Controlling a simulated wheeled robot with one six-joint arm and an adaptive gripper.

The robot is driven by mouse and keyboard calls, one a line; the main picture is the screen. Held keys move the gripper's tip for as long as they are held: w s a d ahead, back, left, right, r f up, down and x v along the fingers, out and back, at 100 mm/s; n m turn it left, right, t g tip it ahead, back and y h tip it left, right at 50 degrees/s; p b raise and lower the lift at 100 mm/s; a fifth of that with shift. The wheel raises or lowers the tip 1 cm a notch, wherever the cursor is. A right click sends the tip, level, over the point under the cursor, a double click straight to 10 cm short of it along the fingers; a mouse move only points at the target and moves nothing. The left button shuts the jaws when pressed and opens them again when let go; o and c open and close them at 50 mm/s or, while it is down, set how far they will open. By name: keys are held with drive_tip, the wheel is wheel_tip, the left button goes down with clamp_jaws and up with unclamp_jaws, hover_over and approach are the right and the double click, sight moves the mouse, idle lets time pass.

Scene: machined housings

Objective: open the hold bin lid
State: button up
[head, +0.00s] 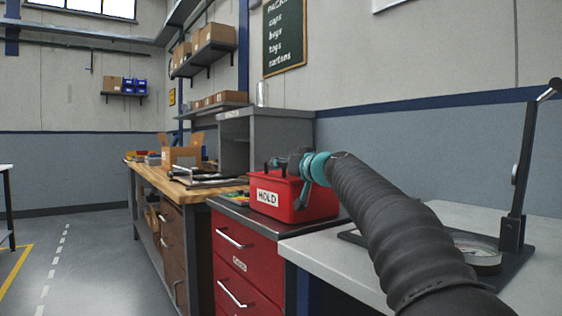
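The red hold bin (312,204), with a white HOLD label (267,198) on its front, sits on top of a red drawer cabinet. My gripper (276,167) is at the top of the bin, near its upper left part. It is small and dark in this view, and I cannot tell whether its fingers are open or shut, or whether they touch the lid. My arm comes in from the lower right and covers the bin's right rear. The lid is partly hidden by my gripper and wrist, and I see no part of it clearly raised.
A grey table (445,214) with a dial-and-post stand (514,205) is at right. A wooden workbench (190,187) with an open cardboard box (182,156) is left of the bin. A grey cabinet (266,142) stands behind it. The floor at left is clear.

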drive_tip(key=shift+w, duration=0.15)
drive_tip(key=shift+c, duration=0.2)
clamp_jaws()
